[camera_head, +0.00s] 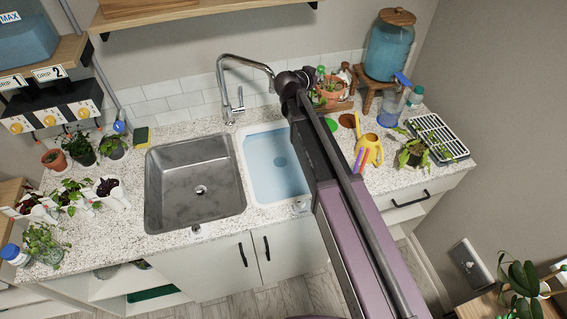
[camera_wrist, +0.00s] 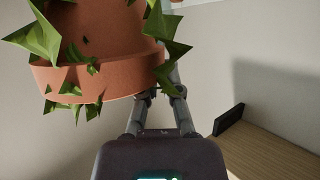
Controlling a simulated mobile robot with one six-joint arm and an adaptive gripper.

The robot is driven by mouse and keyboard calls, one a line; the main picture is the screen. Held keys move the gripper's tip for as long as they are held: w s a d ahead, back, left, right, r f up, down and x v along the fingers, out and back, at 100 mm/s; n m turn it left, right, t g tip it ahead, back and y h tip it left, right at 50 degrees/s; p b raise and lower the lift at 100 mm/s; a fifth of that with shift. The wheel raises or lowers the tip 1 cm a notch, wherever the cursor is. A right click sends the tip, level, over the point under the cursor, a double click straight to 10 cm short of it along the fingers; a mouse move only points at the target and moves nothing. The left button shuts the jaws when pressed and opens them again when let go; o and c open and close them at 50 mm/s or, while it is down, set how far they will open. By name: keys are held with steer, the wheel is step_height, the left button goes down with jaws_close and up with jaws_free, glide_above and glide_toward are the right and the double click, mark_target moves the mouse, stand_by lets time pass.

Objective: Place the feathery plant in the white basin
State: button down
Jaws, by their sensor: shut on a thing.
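My gripper (camera_wrist: 166,97) is shut on a terracotta pot (camera_wrist: 95,82) with pointed green leaves around its rim, seen close and upside down in the wrist view. The pot's edges and part of the plant are cut off there. In the head view my arm's end is at the back of the counter, by a terracotta pot (camera_head: 330,98) with green leaves; its fingers are not clear there. The white basin (camera_head: 246,182), with a pale blue inside, is just left of my arm, which hides its right part.
A steel sink (camera_head: 152,187) lies left of the basin, with a faucet (camera_head: 232,105) behind. Several potted plants line the left counter. A yellow watering can (camera_head: 370,148), another plant (camera_head: 412,152), a spray bottle (camera_head: 393,103) and a drying rack (camera_head: 440,137) stand right. A shelf (camera_head: 180,14) hangs above.

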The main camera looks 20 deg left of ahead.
steer(key=shift+w, duration=0.45)
steer(key=shift+r, duration=0.1)
steer(key=s+a+f+b, duration=0.2)
steer(key=a+f+b, duration=0.3)
steer(key=f+b, duration=0.5)
steer(key=s+a+f+b, duration=0.3)
steer(key=a+f+b, duration=0.2)
steer(key=f+b, duration=0.5)
steer(key=shift+a+n+y, duration=0.15)
steer(key=shift+n+y, duration=0.15)
steer(key=shift+n, duration=0.1)
steer(key=shift+f, duration=0.25)
step_height(320, 180, down, 6)
steer(key=b, duration=0.6)
